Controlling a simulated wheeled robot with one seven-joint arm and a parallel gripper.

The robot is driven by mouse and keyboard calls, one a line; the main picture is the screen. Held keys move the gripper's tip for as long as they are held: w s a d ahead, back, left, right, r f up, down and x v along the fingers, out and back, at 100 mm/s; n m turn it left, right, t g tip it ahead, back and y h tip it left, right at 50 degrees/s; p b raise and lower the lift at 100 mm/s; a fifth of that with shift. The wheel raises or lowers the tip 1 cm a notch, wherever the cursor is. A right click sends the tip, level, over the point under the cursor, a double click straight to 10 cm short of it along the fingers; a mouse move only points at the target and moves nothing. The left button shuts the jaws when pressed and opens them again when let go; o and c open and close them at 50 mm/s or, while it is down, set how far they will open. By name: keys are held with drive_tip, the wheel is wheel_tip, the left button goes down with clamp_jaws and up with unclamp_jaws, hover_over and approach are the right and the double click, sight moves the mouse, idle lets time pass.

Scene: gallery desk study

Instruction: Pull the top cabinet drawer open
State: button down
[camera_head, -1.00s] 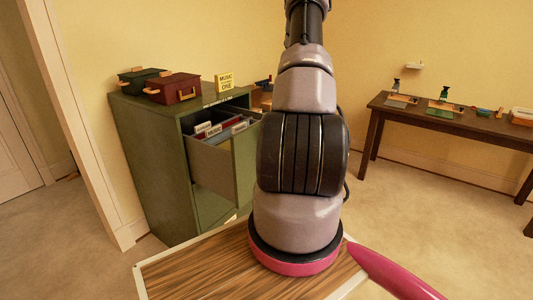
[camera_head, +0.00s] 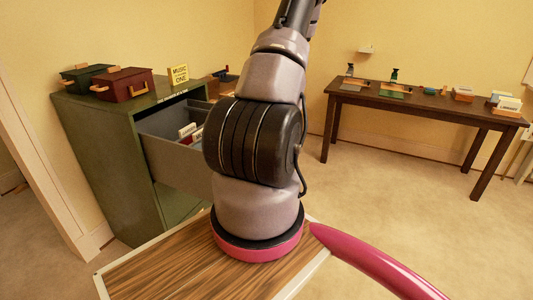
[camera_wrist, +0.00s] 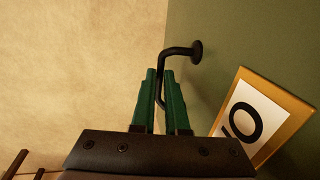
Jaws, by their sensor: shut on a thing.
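The green filing cabinet (camera_head: 100,150) stands at the left in the head view. Its top drawer (camera_head: 175,165) is pulled out, with its side panel and several files (camera_head: 187,130) inside showing. My arm hides the drawer front in that view. In the wrist view, the green fingers of my gripper (camera_wrist: 161,74) are shut on a dark, bent handle (camera_wrist: 182,51). The handle is mounted on a green face (camera_wrist: 235,45). A gold-framed label (camera_wrist: 255,117) with black characters is on that face, right of the fingers.
A dark red box (camera_head: 122,85), a dark green box (camera_head: 85,77) and a yellow sign (camera_head: 178,75) stand on the cabinet. A dark table (camera_head: 425,104) with several small items stands at the right wall. The carpet (camera_head: 400,190) between is clear.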

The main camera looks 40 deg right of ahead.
drive_tip(key=shift+s+d, duration=0.25)
drive_tip(key=shift+s, duration=0.4)
drive_tip(key=c, duration=0.9)
unclamp_jaws()
drive_tip(key=shift+s, duration=0.15)
drive_tip(key=shift+r, duration=0.15)
drive_tip(key=r, duration=0.3)
drive_tip(key=s+r, duration=0.1)
drive_tip(key=r, duration=0.3)
drive_tip(key=s+r, duration=0.1)
drive_tip(key=r, duration=0.2)
drive_tip(key=shift+d+r, duration=0.15)
drive_tip(key=shift+d, duration=0.25)
